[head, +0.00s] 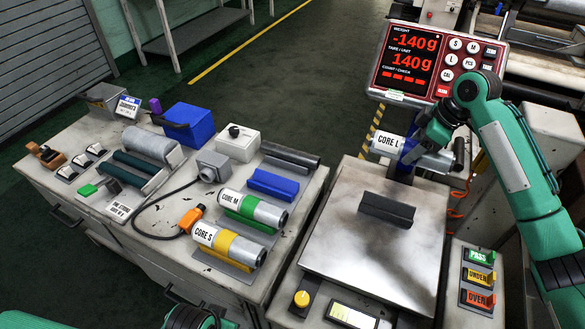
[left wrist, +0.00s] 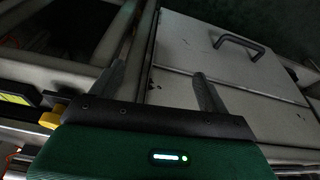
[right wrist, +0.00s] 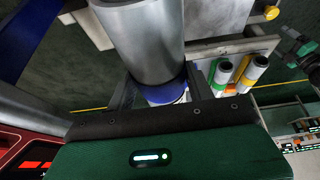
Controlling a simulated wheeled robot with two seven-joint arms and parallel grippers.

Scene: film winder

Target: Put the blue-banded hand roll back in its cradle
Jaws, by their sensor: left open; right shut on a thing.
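The blue-banded hand roll (head: 388,146), labelled CORE L, hangs in the air above the back of the scale plate in the head view. My right gripper (head: 412,152) is shut on it around the blue band. In the right wrist view the silver roll (right wrist: 143,40) fills the top, with its blue band between the fingers. An empty blue cradle (head: 272,185) lies on the left bench, behind the green-banded roll CORE M (head: 252,208). My left gripper (left wrist: 162,82) is open and empty in the left wrist view, over a drawer front. In the head view only dark and green parts of my left arm show.
The yellow-banded roll CORE S (head: 222,245) sits in front of CORE M. The scale plate (head: 330,240) bears only a dark block (head: 387,209). A red display (head: 440,60) reads -140g over 140g. A dark bar (head: 290,154) and white box (head: 238,142) lie behind the cradle.

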